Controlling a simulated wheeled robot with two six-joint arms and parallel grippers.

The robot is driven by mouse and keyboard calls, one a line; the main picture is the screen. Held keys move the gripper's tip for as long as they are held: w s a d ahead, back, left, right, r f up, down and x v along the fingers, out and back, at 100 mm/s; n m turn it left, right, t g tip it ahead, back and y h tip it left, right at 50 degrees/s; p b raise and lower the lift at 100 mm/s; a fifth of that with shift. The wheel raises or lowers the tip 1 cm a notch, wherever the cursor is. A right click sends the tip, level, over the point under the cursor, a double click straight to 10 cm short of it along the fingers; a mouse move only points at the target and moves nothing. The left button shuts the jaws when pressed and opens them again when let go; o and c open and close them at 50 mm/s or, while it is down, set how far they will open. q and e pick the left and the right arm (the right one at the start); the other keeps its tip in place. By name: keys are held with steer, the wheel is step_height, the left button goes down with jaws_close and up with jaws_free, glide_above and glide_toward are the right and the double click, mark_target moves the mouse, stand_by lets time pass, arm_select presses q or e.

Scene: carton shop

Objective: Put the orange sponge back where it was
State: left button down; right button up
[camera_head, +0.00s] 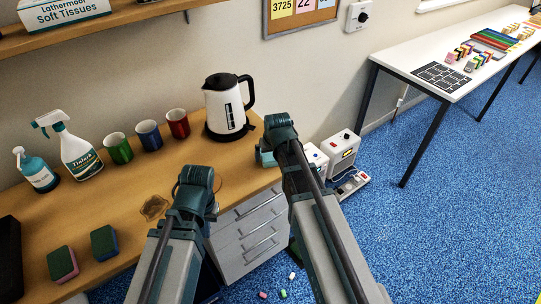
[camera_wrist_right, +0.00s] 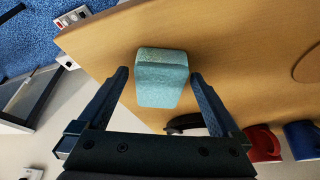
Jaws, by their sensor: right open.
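No orange sponge shows clearly in either view. A teal block (camera_wrist_right: 162,78), possibly a sponge, rests on the wooden desk near its edge in the right wrist view; part of it shows in the head view (camera_head: 267,158) at the desk's right end. My right gripper (camera_wrist_right: 159,72) is open, with one finger on each side of the block and gaps visible.
A white kettle (camera_head: 226,105) and green (camera_head: 118,148), blue (camera_head: 149,136) and red (camera_head: 178,124) mugs stand along the wall. A spray bottle (camera_head: 78,155) and pump bottle (camera_head: 39,172) stand left. A brown spill (camera_head: 154,207) marks the desk (camera_head: 207,150).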

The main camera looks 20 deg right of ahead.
steer(key=p+v, duration=1.1)
steer(key=v, duration=0.1)
steer(key=s+a+f+n+g, duration=0.1)
steer(key=s+a+n+g, duration=0.1)
steer(key=s+a, duration=0.4)
steer(key=s+a+n+g+h, duration=0.1)
steer(key=s+a+n+g, duration=0.1)
steer(key=s+a, duration=0.5)
steer(key=s, duration=0.4)
steer(key=shift+s+f+g, duration=0.25)
steer(key=shift+f+g, duration=0.1)
steer(key=shift+g, duration=0.05)
steer(key=shift+f, duration=0.1)
step_height(320, 180, down, 3)
steer(key=b, duration=0.3)
steer(key=shift+b, duration=0.3)
